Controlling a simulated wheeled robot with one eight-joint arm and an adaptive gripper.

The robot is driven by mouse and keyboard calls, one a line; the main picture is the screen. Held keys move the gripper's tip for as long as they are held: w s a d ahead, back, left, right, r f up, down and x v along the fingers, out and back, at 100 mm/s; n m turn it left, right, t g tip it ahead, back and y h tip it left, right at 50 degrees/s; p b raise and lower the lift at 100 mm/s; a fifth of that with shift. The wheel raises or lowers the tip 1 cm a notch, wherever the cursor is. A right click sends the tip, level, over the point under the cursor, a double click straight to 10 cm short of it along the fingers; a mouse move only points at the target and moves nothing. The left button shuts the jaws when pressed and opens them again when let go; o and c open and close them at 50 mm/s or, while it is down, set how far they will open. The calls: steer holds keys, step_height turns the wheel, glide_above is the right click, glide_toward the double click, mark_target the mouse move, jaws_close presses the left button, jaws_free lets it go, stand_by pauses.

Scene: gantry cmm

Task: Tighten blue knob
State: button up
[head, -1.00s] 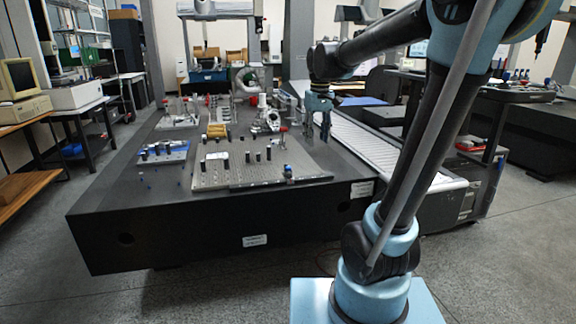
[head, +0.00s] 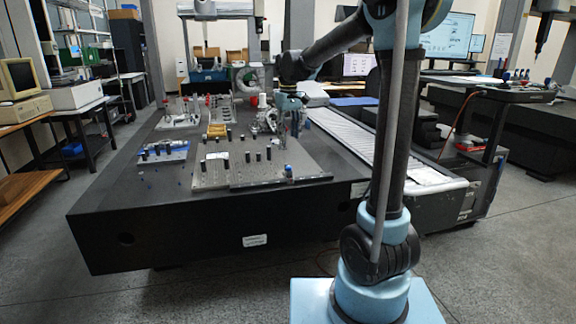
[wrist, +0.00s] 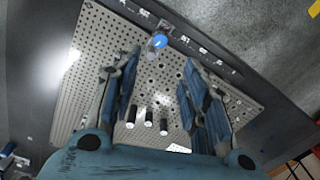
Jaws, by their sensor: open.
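The blue knob (head: 288,168) stands near the front right corner of the grey perforated plate (head: 215,183) in the head view. In the wrist view the knob (wrist: 158,41) shows as a bright blue round top beyond the fingertips, near the plate's edge. My gripper (head: 290,128) hangs above the plate's right part, a little behind the knob in the head view. In the wrist view my gripper (wrist: 158,70) is open, its two fingers wide apart with nothing between their tips. The knob lies roughly on the line between the fingers but apart from them.
Several black cylinders (wrist: 148,127) stand on the plate. A smaller blue plate (head: 165,152) with black posts lies at the left. A white roller conveyor (head: 365,145) runs along the table's right side.

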mark_target(289, 167)
step_height(289, 167, down, 13)
stand_by(0.5)
